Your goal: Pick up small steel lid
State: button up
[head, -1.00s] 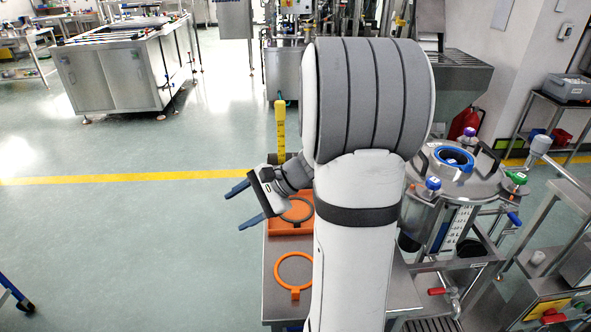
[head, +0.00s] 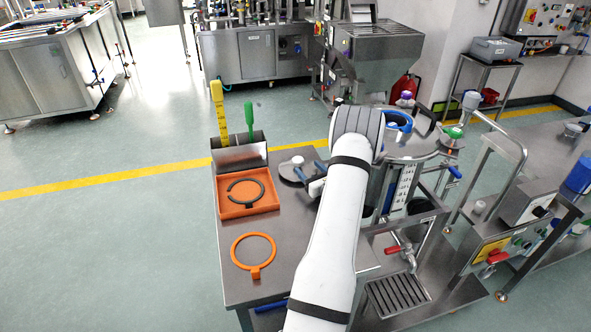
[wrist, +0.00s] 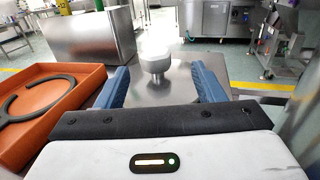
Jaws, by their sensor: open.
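My arm hides part of the table, and I cannot tell whether a finger touches the lid.
The orange tray (head: 228,211) holds a dark open ring (head: 262,188). An orange ring (head: 236,248) lies in front. A steel holder (head: 240,160) with a yellow tool (head: 218,112) and a green tool (head: 249,120) stands behind. A steel vessel (head: 410,147) stands right.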

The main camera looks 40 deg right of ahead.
aim_at(301, 164)
jog(key=x, duration=0.2)
jog(key=p+x, duration=0.1)
jog(key=x, duration=0.1)
jog(key=p+x, duration=0.1)
jog(key=shift+w+a+f, duration=0.2)
jog(key=shift+w, duration=0.3)
jog(key=shift+c, duration=0.5)
jog(key=c, duration=1.1)
jog(key=shift+r, duration=0.1)
notch_tip(301, 164, up, 10)
jog(key=shift+f+b, duration=0.1)
jog(key=shift+b, duration=0.95)
